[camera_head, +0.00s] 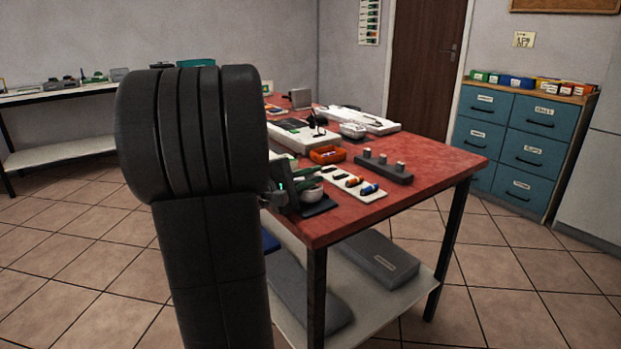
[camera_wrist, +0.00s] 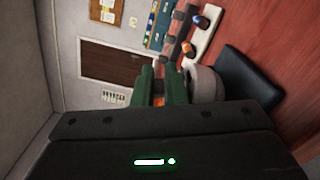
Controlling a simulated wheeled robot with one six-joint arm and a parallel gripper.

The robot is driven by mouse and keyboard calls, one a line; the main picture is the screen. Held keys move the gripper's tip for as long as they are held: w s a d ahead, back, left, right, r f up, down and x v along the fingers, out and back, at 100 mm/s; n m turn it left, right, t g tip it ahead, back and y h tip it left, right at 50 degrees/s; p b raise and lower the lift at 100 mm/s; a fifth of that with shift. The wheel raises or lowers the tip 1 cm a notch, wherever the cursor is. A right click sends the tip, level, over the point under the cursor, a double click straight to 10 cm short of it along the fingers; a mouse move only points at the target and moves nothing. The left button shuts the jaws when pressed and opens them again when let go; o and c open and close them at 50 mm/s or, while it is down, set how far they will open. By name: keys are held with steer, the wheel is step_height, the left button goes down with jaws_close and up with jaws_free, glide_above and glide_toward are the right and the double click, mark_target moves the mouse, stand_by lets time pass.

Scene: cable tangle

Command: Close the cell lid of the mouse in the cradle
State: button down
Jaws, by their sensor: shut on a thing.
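The mouse (camera_head: 309,197) is pale grey and rounded, on a dark cradle (camera_head: 320,208) at the table's near corner. The mouse (camera_wrist: 206,84) and the cradle (camera_wrist: 248,80) also show in the wrist view, right of my fingers. My gripper (camera_head: 283,190) is beside the mouse, partly hidden by my arm in the head view. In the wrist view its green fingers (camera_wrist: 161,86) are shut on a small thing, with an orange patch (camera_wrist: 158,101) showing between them. The right finger is close against the mouse; I cannot tell if they touch. The cell lid cannot be made out.
A white tray (camera_head: 338,176) with orange and blue cells lies behind the cradle.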

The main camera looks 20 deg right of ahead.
steer(key=c, duration=1.6)
jaws_free()
steer(key=shift+c, duration=0.2)
steer(key=shift+r+p, duration=0.1)
steer(key=shift+p, duration=0.35)
